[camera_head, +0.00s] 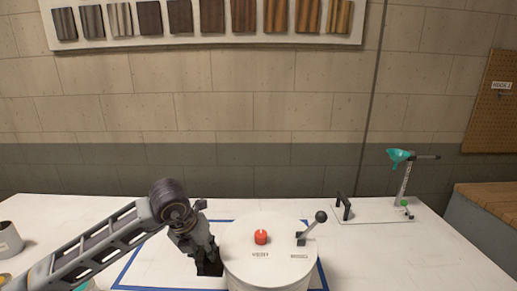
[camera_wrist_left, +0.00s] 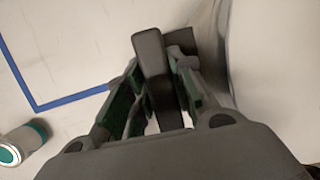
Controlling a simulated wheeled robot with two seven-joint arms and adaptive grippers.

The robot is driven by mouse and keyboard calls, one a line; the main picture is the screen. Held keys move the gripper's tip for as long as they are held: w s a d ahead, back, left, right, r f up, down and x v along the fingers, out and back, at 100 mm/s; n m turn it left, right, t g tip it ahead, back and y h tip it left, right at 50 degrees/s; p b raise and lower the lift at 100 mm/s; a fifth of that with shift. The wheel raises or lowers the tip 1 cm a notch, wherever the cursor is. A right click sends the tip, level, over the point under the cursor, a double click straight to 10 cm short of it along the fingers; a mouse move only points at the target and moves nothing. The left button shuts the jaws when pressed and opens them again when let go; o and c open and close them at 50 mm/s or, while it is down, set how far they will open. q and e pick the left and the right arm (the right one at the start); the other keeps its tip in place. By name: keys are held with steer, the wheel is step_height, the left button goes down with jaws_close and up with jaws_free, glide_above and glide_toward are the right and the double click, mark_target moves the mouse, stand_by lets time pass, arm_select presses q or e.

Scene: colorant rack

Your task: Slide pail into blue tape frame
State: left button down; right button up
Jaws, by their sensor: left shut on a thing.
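The pail (camera_head: 262,262) is a large white drum. Its lid bears a red knob (camera_head: 261,237) and a lever with a dark ball (camera_head: 321,217). The blue tape frame (camera_head: 140,252) lies on the white table, showing left of, behind and right of the pail; the pail hides part of it, so I cannot tell whether its base is fully inside. My left gripper (camera_head: 207,262) is at the pail's left side. In the left wrist view its green-padded fingers (camera_wrist_left: 155,98) are shut on a dark handle (camera_wrist_left: 150,58) beside the pale pail wall (camera_wrist_left: 275,65). My right gripper is out of view.
A stand with a teal funnel (camera_head: 399,157) and a plate with a black handle (camera_head: 343,206) are at the back right. A grey can (camera_head: 8,240) stands at the far left. A white, teal-banded container (camera_wrist_left: 22,143) is near the frame's corner. The right table area is clear.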

arm_select(q)
steer(key=shift+w, duration=0.2)
steer(key=w, duration=0.7)
steer(key=shift+w+b, duration=0.25)
steer(key=shift+b, duration=0.2)
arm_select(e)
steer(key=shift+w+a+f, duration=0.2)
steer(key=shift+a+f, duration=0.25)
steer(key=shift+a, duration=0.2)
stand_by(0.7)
arm_select(q)
steer(key=shift+a, duration=0.1)
steer(key=shift+w, duration=0.25)
steer(key=w, duration=0.7)
steer(key=shift+w, duration=0.25)
stand_by(1.7)
steer(key=c, duration=1.1)
jaws_free()
